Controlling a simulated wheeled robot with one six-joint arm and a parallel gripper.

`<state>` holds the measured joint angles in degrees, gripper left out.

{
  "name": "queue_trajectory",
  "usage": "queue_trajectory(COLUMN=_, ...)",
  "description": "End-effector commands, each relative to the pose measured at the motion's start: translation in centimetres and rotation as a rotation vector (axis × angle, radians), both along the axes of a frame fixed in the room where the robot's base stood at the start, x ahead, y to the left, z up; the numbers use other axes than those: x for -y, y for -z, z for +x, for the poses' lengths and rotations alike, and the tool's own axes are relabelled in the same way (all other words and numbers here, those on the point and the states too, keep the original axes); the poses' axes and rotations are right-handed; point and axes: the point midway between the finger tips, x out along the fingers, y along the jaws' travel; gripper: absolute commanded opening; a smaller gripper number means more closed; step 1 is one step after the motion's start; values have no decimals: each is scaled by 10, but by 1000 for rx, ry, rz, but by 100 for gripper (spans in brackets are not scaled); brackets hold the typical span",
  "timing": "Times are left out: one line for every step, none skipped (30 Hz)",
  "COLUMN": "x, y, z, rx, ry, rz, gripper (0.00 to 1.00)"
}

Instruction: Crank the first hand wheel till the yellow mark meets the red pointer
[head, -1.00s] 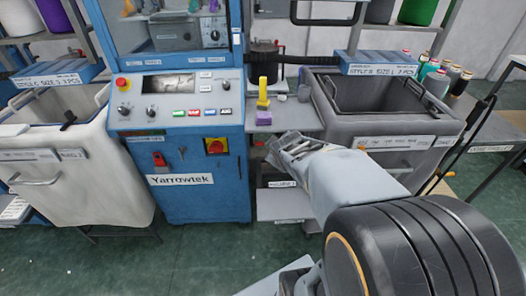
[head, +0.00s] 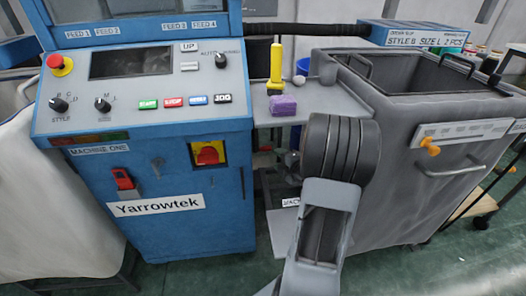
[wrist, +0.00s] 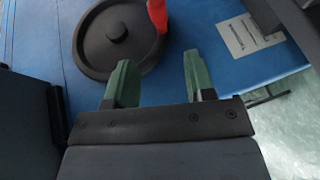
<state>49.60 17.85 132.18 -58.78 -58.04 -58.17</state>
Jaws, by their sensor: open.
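In the wrist view a black round hand wheel (wrist: 88,52) with a raised knob (wrist: 115,30) is mounted on a blue panel at the top left. The red pointer (wrist: 158,14) stands at its right edge, partly cut off by the top of the picture. No yellow mark shows on the visible part of the wheel. My gripper (wrist: 159,64) is open and empty, its two green fingers apart. The left finger's tip is close to the wheel's lower right rim in the picture; I cannot tell whether they touch. In the head view the gripper and wheel are hidden.
The blue machine (head: 180,235) labelled Yarrowtek carries a red emergency stop (head: 60,66) and several coloured buttons. A shelf beside it holds a yellow-handled tool (head: 276,66) and a purple block (head: 283,105). A large grey bin (head: 400,175) stands at the right, close to my arm.

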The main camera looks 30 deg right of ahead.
Motion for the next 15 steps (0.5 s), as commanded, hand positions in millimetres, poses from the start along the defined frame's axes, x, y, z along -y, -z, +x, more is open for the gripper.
queue_trajectory(x=3, y=4, z=8, rx=1, ry=5, rz=1, gripper=50)
queue_trajectory(x=5, y=6, z=12, rx=-1, ry=9, rz=1, gripper=50)
queue_trajectory(x=8, y=8, z=19, rx=0, ry=15, rz=1, gripper=50)
queue_trajectory(x=9, y=10, z=24, rx=-1, ry=17, rz=2, gripper=50)
queue_trajectory(x=10, y=11, z=29, rx=-1, ry=20, rz=1, gripper=50)
queue_trajectory(x=12, y=13, z=36, rx=-1, ry=22, rz=2, gripper=50)
queue_trajectory(x=13, y=14, z=42, rx=0, ry=23, rz=2, gripper=50)
queue_trajectory(x=13, y=15, z=47, rx=0, ry=24, rz=1, gripper=50)
queue_trajectory(x=13, y=17, z=54, rx=-1, ry=24, rz=2, gripper=50)
queue_trajectory(x=14, y=18, z=59, rx=0, ry=25, rz=2, gripper=50)
queue_trajectory(x=14, y=19, z=64, rx=0, ry=25, rz=2, gripper=50)
queue_trajectory(x=14, y=21, z=70, rx=-1, ry=25, rz=1, gripper=50)
queue_trajectory(x=14, y=22, z=75, rx=-2, ry=24, rz=1, gripper=50)
queue_trajectory(x=14, y=23, z=79, rx=-1, ry=24, rz=1, gripper=50)
queue_trajectory(x=14, y=23, z=84, rx=0, ry=24, rz=1, gripper=50)
